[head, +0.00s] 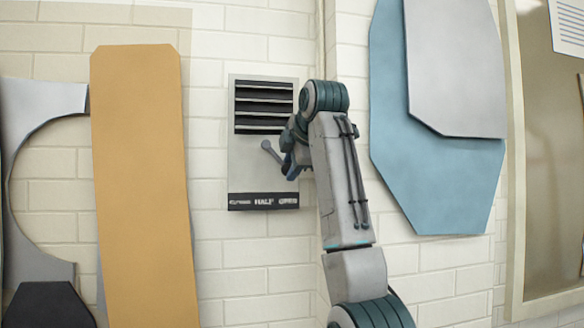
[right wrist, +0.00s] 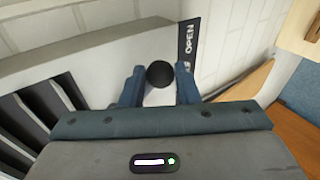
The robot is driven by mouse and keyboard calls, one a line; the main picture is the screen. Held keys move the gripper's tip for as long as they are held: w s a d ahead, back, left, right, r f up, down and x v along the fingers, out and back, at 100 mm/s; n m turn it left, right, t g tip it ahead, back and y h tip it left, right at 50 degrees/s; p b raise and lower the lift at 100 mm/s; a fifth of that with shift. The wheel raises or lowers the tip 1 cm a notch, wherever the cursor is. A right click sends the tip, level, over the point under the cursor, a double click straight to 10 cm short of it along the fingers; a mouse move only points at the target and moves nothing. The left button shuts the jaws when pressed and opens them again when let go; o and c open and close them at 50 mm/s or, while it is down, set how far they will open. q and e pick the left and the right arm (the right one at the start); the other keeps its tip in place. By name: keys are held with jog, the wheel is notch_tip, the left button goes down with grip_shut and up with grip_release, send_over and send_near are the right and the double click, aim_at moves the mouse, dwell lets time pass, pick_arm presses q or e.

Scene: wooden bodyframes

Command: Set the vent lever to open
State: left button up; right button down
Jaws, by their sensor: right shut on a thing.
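The vent panel (head: 240,165) is a pale plate on the brick wall with dark slats (head: 264,105) in its upper half. A dark strip along its bottom (head: 263,201) carries labels, with HALF in the middle and OPEN at the right. The grey lever (head: 268,146) slants down and right from its round end toward my right gripper (head: 289,165), which hides the rest. In the right wrist view a black ball knob (right wrist: 160,74) sits between the fingers of my right gripper (right wrist: 160,88), close to the OPEN label (right wrist: 189,40). My right gripper is shut on the knob. My left gripper is not in view.
A tan board (head: 145,180) hangs left of the vent panel, with a grey curved piece (head: 42,95) beyond it.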

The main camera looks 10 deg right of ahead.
jog(key=shift+r, duration=0.2)
dwell(0.3)
jog(key=c, duration=1.3)
grip_release()
jog(key=shift+a, duration=0.1)
jog(key=shift+o, duration=1.2)
jog(key=shift+a, duration=0.25)
jog(key=shift+f, duration=0.1)
jog(key=shift+s, duration=0.15)
jog(key=b+v, duration=0.5)
jog(key=v, duration=0.5)
jog(key=shift+s+r, duration=0.15)
jog(key=shift+r, duration=0.1)
